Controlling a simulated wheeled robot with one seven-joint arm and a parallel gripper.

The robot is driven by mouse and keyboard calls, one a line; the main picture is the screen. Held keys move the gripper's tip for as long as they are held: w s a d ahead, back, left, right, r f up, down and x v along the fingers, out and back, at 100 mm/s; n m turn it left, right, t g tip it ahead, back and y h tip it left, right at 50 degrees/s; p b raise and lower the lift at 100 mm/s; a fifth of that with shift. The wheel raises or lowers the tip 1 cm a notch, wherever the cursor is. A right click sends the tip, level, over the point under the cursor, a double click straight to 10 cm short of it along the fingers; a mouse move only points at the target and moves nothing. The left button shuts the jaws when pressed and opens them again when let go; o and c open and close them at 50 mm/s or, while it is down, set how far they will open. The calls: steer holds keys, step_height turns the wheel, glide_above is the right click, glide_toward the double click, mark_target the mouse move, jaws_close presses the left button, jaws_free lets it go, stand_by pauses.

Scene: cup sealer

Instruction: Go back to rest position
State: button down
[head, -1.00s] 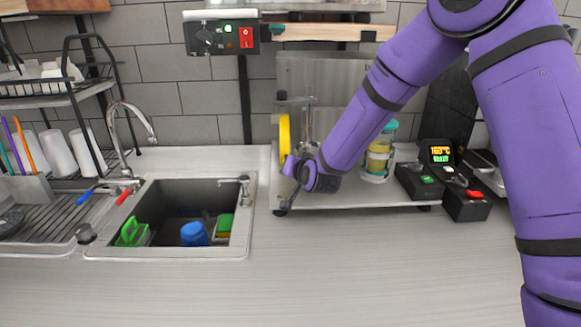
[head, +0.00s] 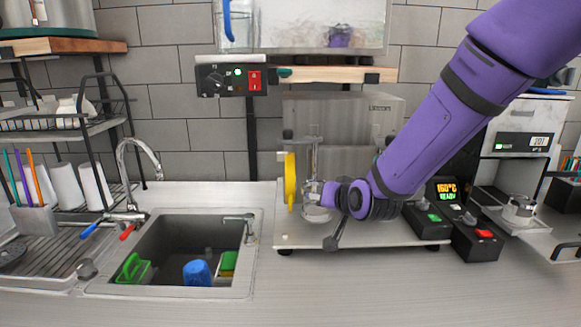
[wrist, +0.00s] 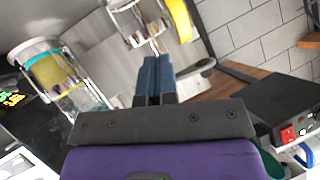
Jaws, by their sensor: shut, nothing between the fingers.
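My gripper (head: 318,195) is at the front of the cup sealer (head: 365,240), just right of its yellow disc (head: 291,182). In the wrist view my gripper's dark blue fingertips (wrist: 154,72) are together with nothing between them. The wrist view shows a clear cup (wrist: 48,72) with a yellow band and pale top on the left. The yellow disc (wrist: 180,18) is at the top there. In the head view my forearm hides the cup and part of the sealer.
A sink (head: 185,285) holding a blue cup and sponges is at left, beside a dish rack (head: 40,250). A white machine (head: 520,140) is at far right. The front counter (head: 400,290) is clear.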

steer(key=s+d+r+g+h, duration=0.2)
steer(key=s+d+r, duration=0.4)
steer(key=d+r, duration=0.1)
steer(key=s+d+r+g, duration=0.1)
steer(key=s+d, duration=0.3)
steer(key=s, duration=0.4)
steer(key=s+d+r+g+h, duration=0.1)
steer(key=s+d+r+g, duration=0.1)
steer(key=s+d, duration=0.3)
steer(key=s+d+r+g+h, duration=0.1)
steer(key=s+d+r, duration=0.2)
steer(key=s, duration=0.9)
steer(key=shift+s+d+r+n+g, duration=0.2)
steer(key=shift+d+r+n+g, duration=0.1)
steer(key=shift+d, duration=0.4)
